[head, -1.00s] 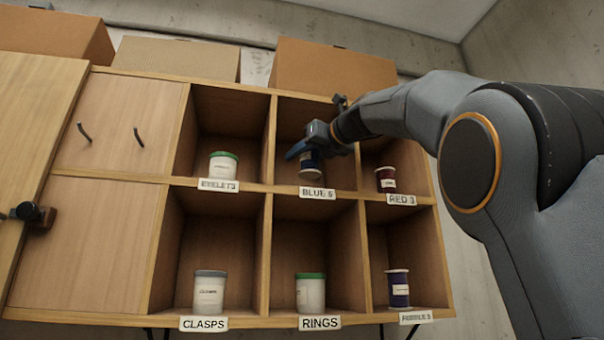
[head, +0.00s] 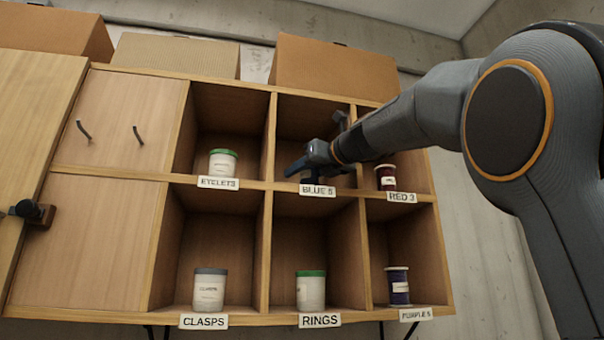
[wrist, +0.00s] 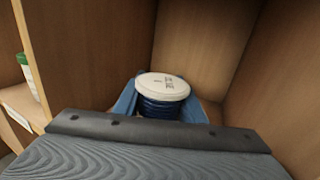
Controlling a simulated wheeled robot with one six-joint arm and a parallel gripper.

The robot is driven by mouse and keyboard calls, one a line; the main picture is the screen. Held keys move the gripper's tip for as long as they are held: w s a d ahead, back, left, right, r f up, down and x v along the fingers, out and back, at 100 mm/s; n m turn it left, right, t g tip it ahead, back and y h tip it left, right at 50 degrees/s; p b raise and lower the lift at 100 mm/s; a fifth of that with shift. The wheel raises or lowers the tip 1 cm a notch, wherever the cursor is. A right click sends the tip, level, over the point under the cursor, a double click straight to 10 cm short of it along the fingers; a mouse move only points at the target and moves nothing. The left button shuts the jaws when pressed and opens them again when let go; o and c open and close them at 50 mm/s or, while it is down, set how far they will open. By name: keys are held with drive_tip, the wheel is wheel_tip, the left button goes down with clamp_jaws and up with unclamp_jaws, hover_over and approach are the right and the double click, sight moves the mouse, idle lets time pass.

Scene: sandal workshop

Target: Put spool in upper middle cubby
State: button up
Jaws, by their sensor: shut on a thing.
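My gripper (head: 305,164) is inside the upper middle cubby, above the label "BLUE 5" (head: 317,190). In the wrist view its blue fingers (wrist: 127,100) close on both sides of a blue spool (wrist: 162,106) with a white top. The spool looks upright between them, with the wooden cubby walls (wrist: 200,45) around it. In the head view the gripper hides most of the spool, and only a dark part shows under the fingers. I cannot tell whether its bottom touches the cubby floor.
A white jar with a green lid (head: 222,163) stands in the cubby to the left. A dark red spool (head: 386,177) stands to the right. Below are a clasps jar (head: 209,290), a rings jar (head: 311,291) and a purple spool (head: 398,286). Wooden dividers flank my gripper closely.

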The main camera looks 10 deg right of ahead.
drive_tip(key=o, duration=1.2)
drive_tip(key=shift+c, duration=0.2)
drive_tip(key=shift+r, duration=0.15)
drive_tip(key=shift+s+d, duration=0.2)
drive_tip(key=shift+s, duration=0.15)
drive_tip(key=b+v, duration=0.4)
drive_tip(key=v, duration=0.7)
drive_tip(key=shift+s, duration=0.1)
